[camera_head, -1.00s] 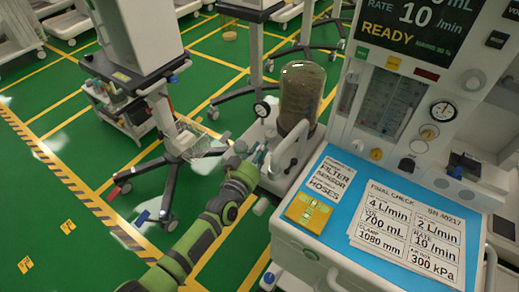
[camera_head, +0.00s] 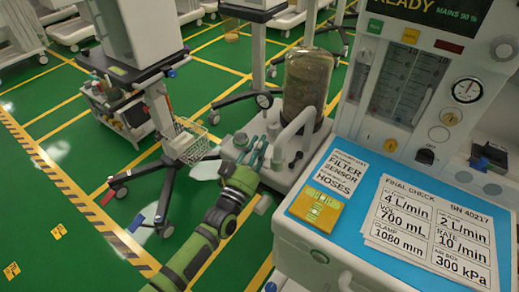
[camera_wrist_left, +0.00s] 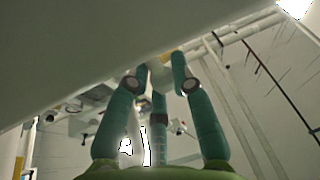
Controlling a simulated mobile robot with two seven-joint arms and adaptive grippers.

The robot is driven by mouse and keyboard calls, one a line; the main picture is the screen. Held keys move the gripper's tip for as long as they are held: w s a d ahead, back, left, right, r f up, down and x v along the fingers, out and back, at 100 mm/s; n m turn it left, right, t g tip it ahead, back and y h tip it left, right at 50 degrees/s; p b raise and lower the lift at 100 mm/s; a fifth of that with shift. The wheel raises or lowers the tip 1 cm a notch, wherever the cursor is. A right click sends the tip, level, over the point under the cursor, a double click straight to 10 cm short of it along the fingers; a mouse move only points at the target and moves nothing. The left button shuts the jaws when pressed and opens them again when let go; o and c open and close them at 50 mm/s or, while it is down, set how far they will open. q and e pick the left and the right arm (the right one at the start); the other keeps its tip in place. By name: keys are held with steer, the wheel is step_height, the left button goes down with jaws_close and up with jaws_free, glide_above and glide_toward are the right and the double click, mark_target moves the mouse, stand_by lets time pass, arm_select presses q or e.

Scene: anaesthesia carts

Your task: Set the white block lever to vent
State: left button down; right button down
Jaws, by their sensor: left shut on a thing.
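The white block (camera_head: 272,123) stands beside the tinted canister, at the left side of the anaesthesia machine in the head view. My left gripper (camera_head: 258,150) reaches it from the lower left, with its teal fingers against the block's near side. In the left wrist view the fingers (camera_wrist_left: 165,65) close in on a small pale yellowish piece, which I take for the lever. The fingers and the block's white body hide most of the lever, and its setting cannot be read. My right gripper is not in view.
A tinted canister (camera_head: 308,85) and a white curved handle (camera_head: 290,130) are close to the right of my gripper. The blue worktop (camera_head: 345,215) carries a yellow pad (camera_head: 316,208) and printed cards (camera_head: 425,225). A wheeled cart (camera_head: 140,70) stands left.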

arm_select(q)
steer(key=shift+w+a+r, duration=0.1)
steer(key=shift+a+r, duration=0.1)
steer(key=shift+r, duration=0.1)
steer(key=c, duration=1.1)
jaws_free()
steer(key=shift+f, duration=0.1)
steer(key=shift+f, duration=0.15)
steer(key=shift+s+a+f, duration=0.1)
steer(key=shift+s, duration=0.25)
steer(key=v, duration=1.1)
steer(key=shift+s+a, duration=0.15)
steer(key=shift+a, duration=0.05)
